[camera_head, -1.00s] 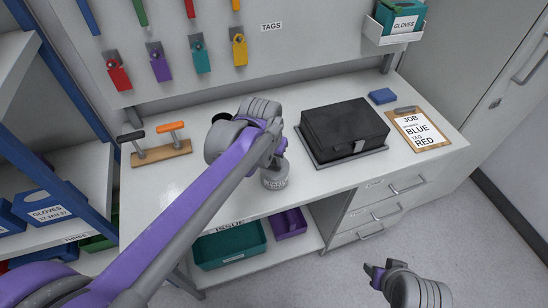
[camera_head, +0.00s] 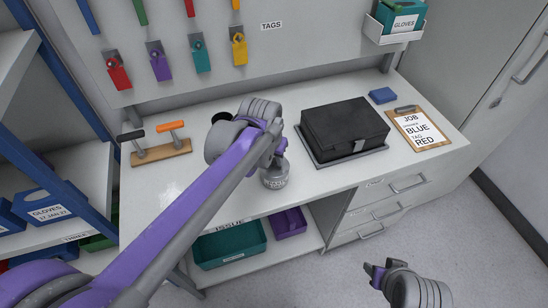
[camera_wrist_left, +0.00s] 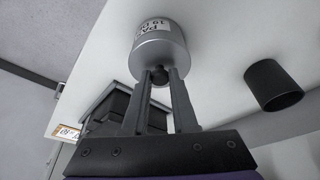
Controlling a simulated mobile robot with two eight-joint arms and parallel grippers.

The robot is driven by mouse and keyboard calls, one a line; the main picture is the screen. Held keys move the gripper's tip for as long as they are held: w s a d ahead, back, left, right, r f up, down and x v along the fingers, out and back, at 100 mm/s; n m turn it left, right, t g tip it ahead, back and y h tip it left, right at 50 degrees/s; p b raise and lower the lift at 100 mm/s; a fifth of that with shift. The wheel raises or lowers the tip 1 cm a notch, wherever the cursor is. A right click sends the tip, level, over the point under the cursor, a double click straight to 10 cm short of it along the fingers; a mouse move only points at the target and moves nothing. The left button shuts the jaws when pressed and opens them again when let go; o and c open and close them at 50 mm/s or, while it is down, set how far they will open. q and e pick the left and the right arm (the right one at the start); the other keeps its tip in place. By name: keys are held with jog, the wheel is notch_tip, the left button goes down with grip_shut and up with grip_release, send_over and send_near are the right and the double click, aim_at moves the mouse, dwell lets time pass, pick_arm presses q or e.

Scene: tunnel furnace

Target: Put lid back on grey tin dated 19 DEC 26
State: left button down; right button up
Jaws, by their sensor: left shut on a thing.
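A small grey tin (camera_head: 274,178) with a white label stands near the front edge of the bench, under my left gripper (camera_head: 280,152). In the left wrist view the tin (camera_wrist_left: 155,35) shows a partly readable label with a "19". A grey lid (camera_wrist_left: 158,58) with a dark round knob (camera_wrist_left: 160,76) is at the tin's gripper-side end. My left gripper (camera_wrist_left: 160,84) is shut on the knob. I cannot tell whether the lid is fully seated. My right gripper (camera_head: 375,272) hangs in front of the bench, away from the tin; its jaw opening is unclear.
A black cup (camera_wrist_left: 272,85) stands behind my left wrist. A black box (camera_head: 345,128) on a grey tray, a blue block (camera_head: 382,96) and a clipboard (camera_head: 420,130) are to the right. A wooden rack (camera_head: 160,154) is at left. The bench's front left is clear.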

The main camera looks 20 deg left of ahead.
dwell(0.4)
pick_arm(q)
jog(key=shift+c, duration=0.7)
grip_release()
pick_arm(e)
jog(key=shift+r, duration=0.1)
pick_arm(q)
jog(key=shift+r+p, duration=1.65)
jog(key=shift+r, duration=0.9)
jog(key=shift+r+p, duration=0.5)
jog(key=shift+r, duration=0.45)
pick_arm(e)
jog(key=r, duration=0.1)
jog(key=w+r, duration=0.1)
jog(key=r, duration=0.1)
jog(key=w+r, duration=0.1)
jog(key=r, duration=0.1)
jog(key=shift+r, duration=0.25)
pick_arm(q)
grip_shut()
